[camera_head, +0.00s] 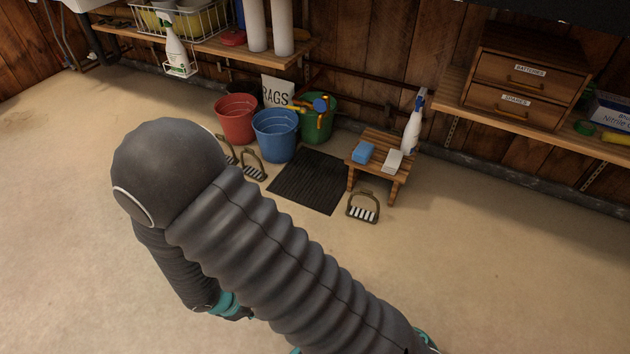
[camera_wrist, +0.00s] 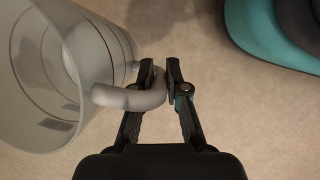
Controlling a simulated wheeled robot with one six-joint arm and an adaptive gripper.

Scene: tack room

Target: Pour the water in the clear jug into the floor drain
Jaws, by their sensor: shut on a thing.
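The clear jug (camera_wrist: 38,75) fills the left of the wrist view, its wide mouth towards the lower left and thin ring lines on its wall. My gripper (camera_wrist: 160,80) is shut on the jug's pale curved handle (camera_wrist: 133,98). I cannot tell the water level in the jug.
Red (camera_head: 236,120), blue (camera_head: 275,134) and green (camera_head: 317,121) buckets stand near the wall. A small wooden stool (camera_head: 383,178) holds a spray bottle (camera_head: 413,128), sponge and block. Stirrups (camera_head: 363,207) lie on the floor. The floor at left and lower right is clear.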

